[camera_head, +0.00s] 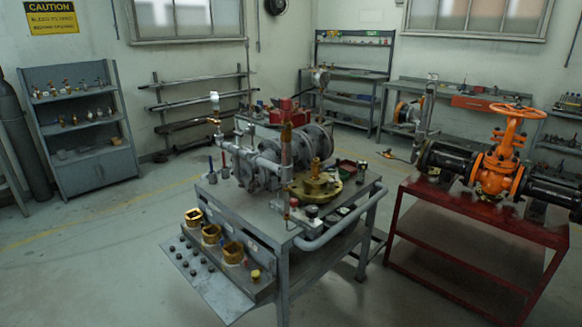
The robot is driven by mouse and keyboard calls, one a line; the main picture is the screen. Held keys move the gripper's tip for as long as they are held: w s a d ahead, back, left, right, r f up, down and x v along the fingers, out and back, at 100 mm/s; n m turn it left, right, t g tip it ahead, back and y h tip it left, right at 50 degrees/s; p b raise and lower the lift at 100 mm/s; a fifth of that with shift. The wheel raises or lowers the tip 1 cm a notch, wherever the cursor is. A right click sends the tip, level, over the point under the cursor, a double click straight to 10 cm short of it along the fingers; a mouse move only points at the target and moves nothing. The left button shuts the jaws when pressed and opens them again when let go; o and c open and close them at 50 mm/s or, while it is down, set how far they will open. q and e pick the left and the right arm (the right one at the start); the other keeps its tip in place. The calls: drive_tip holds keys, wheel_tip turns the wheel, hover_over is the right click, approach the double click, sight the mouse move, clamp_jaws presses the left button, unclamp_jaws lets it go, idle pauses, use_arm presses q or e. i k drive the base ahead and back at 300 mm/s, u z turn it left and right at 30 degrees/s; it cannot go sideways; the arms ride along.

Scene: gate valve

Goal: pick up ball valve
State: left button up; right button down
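I cannot tell for certain which thing is the ball valve. Several small brass and metal fittings, perhaps valves, stand on the upper shelves of the grey cabinet (85,130) at the left; they are too small to make out. A large orange gate valve (497,165) with a handwheel sits in a black pipe on the red table (470,235) at the right. A grey pipe assembly (285,150) with gauges stands on the grey cart (262,212) in the middle, with a brass flanged part (315,186) at its front. Neither of my grippers is in view.
Square brass parts (212,234) line the cart's front ledge, above a lower tray with several small dark pieces. A grey handle rail (345,217) sticks out at the cart's right. Shelves and a workbench (455,98) stand along the back. The floor at the front left is clear.

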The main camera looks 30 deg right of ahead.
sight(315, 165)
drive_tip(key=u, duration=0.65)
drive_tip(key=i, duration=5.9)
drive_tip(key=z, duration=4.5)
drive_tip(key=i, duration=0.55)
